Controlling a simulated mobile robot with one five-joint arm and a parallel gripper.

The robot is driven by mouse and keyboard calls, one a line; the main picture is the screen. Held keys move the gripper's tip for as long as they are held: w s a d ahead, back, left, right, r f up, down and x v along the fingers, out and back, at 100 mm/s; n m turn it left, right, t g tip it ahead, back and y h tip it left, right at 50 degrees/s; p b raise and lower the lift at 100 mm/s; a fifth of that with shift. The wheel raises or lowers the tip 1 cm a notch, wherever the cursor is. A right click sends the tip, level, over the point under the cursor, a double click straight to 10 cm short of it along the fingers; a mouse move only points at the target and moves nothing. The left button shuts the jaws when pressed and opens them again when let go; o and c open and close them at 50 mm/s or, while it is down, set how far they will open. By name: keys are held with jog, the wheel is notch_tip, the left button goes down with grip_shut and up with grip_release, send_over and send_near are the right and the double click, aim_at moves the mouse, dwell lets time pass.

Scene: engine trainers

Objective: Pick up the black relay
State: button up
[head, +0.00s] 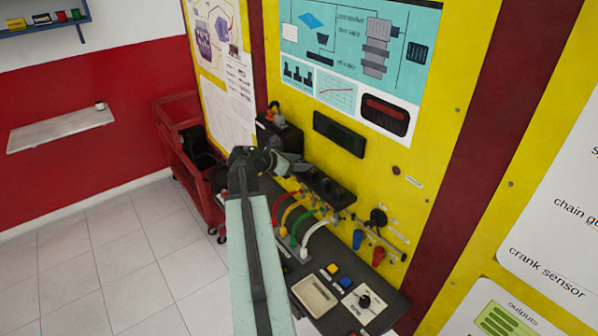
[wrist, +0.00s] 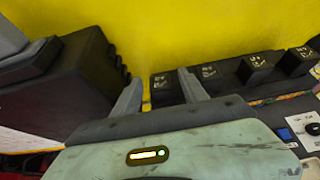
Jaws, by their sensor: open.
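Black relays with white markings sit in a row on a dark strip along the yellow panel. In the wrist view a low relay (wrist: 162,90) shows between and beyond the fingers of my gripper (wrist: 160,78), partly behind the right finger. Another relay face (wrist: 211,75) lies just right of that finger, and two taller relay cubes (wrist: 256,68) stand farther right. I cannot tell whether the fingers touch a relay.
A ribbed black box (wrist: 75,80) stands close left of my gripper; it also shows in the head view (head: 283,137). Coloured hoses (head: 294,212) arch below the strip. A panel with a knob (head: 364,301) lies lower right. A red cart (head: 187,158) stands left.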

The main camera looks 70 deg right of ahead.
aim_at(300, 161)
jog(key=shift+d, duration=0.15)
grip_shut()
jog(key=shift+r+p, duration=0.4)
jog(key=shift+p, duration=0.15)
notch_tip(300, 161, up, 3)
jog(key=p, duration=0.3)
jog(key=w+a, duration=0.5)
jog(key=a, duration=0.2)
jog(key=w+a, duration=0.4)
jog(key=a, duration=0.4)
jog(key=shift+w+f+b, duration=0.3)
jog(key=shift+w, duration=0.05)
